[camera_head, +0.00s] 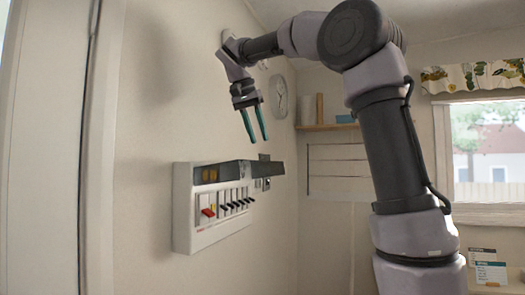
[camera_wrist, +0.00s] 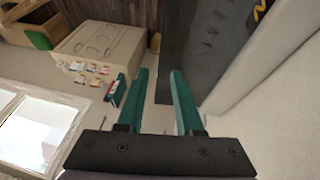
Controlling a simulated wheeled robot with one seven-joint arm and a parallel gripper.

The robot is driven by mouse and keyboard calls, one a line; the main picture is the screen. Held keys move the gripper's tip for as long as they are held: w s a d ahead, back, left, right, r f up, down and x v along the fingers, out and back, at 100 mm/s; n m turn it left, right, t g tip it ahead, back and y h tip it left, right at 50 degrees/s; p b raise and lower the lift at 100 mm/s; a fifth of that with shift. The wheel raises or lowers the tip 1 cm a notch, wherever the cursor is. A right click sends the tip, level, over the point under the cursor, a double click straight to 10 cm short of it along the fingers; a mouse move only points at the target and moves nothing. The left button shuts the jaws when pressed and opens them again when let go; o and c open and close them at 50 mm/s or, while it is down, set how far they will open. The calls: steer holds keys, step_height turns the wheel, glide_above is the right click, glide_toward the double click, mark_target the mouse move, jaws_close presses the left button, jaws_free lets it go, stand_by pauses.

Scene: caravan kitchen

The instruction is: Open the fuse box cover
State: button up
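The fuse box (camera_head: 184,215) is a white box on the left wall, with a red switch and a row of black switches showing on its front. Its dark tinted cover (camera_head: 235,170) runs along the upper part and appears to stick out from the box, with the switches exposed below it. The exact angle of the cover is hard to tell. My gripper (camera_head: 254,124) hangs above the box with its teal fingers pointing down, apart from the cover. In the wrist view my gripper (camera_wrist: 162,95) is open, with nothing held between its fingers.
A round wall clock (camera_head: 279,97) hangs behind my gripper. A shelf (camera_head: 327,126) is on the back wall, and a window (camera_head: 489,150) is at the right. In the wrist view a dark panel (camera_wrist: 205,45), which I cannot identify, lies beyond the fingers beside the pale wall (camera_wrist: 268,75).

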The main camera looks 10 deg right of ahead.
steer(key=x, duration=0.5)
steer(key=shift+f, duration=0.1)
jaws_close()
stand_by(1.3)
